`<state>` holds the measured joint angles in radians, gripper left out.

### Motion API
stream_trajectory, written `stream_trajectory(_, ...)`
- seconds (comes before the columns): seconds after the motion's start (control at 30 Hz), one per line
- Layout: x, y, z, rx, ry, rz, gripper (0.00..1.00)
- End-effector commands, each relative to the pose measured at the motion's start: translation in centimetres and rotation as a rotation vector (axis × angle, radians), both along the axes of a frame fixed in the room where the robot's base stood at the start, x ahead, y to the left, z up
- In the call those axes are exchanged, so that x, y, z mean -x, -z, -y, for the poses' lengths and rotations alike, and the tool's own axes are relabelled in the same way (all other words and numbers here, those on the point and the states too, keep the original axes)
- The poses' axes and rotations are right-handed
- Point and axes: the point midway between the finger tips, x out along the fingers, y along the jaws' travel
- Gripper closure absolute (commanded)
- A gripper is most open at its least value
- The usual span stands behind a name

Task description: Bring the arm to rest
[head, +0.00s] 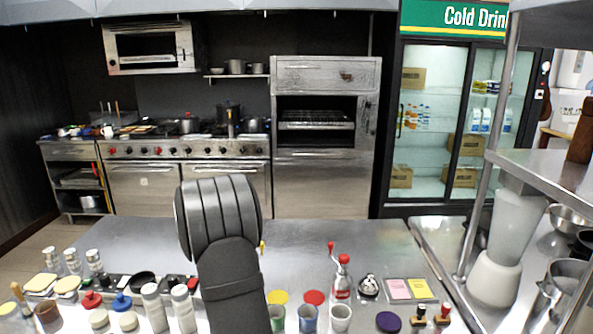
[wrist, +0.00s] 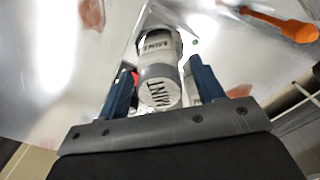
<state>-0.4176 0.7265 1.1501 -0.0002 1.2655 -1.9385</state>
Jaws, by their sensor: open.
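My gripper (wrist: 162,68) shows in the wrist view with its two blue fingers spread apart, so it is open. A pale jar with a grey lid marked MINT (wrist: 158,88) lies between the fingers in that picture. I cannot tell whether the fingers touch it or how far below it is. In the head view my dark arm rises over the middle of the steel counter (head: 330,245), and the gripper itself is hidden there.
At the counter's left front stand several white jars (head: 155,305) and shakers (head: 73,261). To the right are a red-topped grinder (head: 342,278), cups (head: 340,317) and a blender (head: 505,250). An orange-handled tool (wrist: 298,30) shows in the wrist view.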

Motion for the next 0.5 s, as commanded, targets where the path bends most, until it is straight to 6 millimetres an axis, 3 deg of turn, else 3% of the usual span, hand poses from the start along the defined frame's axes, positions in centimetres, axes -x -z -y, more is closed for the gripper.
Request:
stream_trajectory(0.1, 0.0, 2.0, 0.0, 0.001, 0.0, -0.002, 0.39)
stream_trajectory(0.27, 0.0, 3.7, 0.0, 0.001, 0.0, -0.001, 0.39)
stream_trajectory(0.5, 0.0, 3.0, 0.0, 0.0, 0.0, 0.0, 0.39)
